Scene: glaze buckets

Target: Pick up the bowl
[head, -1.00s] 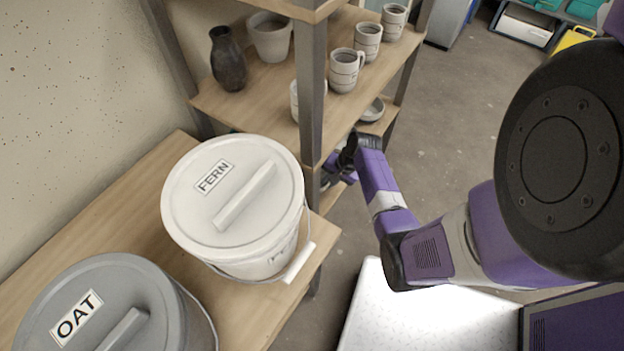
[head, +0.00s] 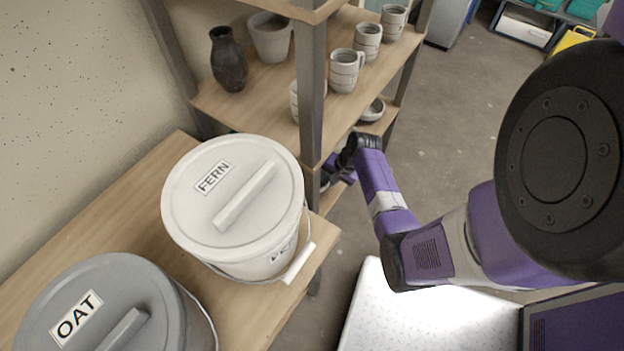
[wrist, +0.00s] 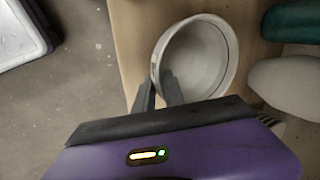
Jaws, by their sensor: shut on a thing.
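A pale round bowl (wrist: 212,58) shows in the wrist view, seen from above, with its open inside facing the camera. My gripper (wrist: 158,84) is shut on the bowl's wall at its lower left rim, one dark finger on each side. In the head view my gripper is mostly hidden behind the shelf post and the FERN bucket, and I cannot make out the held bowl there. Another small grey dish (head: 373,110) sits on a lower shelf in the head view.
The shelf post (head: 312,95) stands close to my wrist. Several mugs (head: 345,70) and a dark vase (head: 228,60) stand on the shelf above. The FERN bucket (head: 235,195) and OAT bucket (head: 105,305) are at left. A green object (wrist: 295,20) and a pale rounded one (wrist: 282,82) lie beside the bowl.

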